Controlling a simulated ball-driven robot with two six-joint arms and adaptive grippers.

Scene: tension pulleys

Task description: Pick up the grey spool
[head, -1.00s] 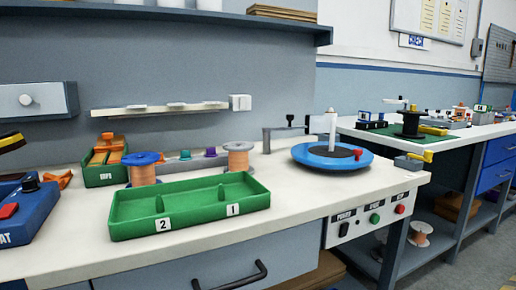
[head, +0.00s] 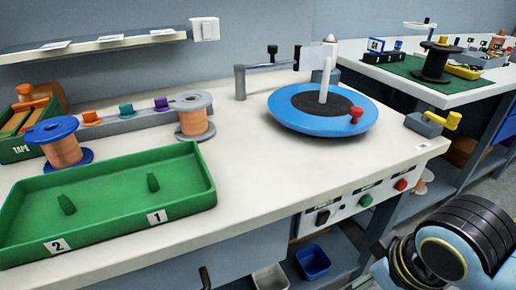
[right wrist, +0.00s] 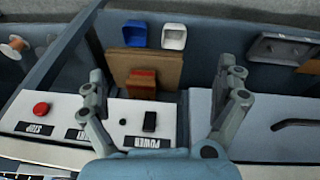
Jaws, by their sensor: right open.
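The grey spool (head: 193,122), wound with copper-coloured wire between grey flanges, stands upright on the bench in the head view. It is behind the right end of the green two-part tray (head: 205,180), at the end of a grey strip. My right gripper (right wrist: 160,70) is open and empty in the right wrist view, with the bench front and lower shelf behind its fingers. The grey spool does not show in that view. My right arm shows at the lower right of the head view, apart from the spool. My left gripper is not in view.
A blue spool (head: 60,142) with copper wire stands left of the grey one. Coloured caps sit on the grey strip (head: 135,120) between them. A blue turntable (head: 290,118) stands to the right. A shelf (head: 95,45) hangs above. Bare bench lies right of the tray.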

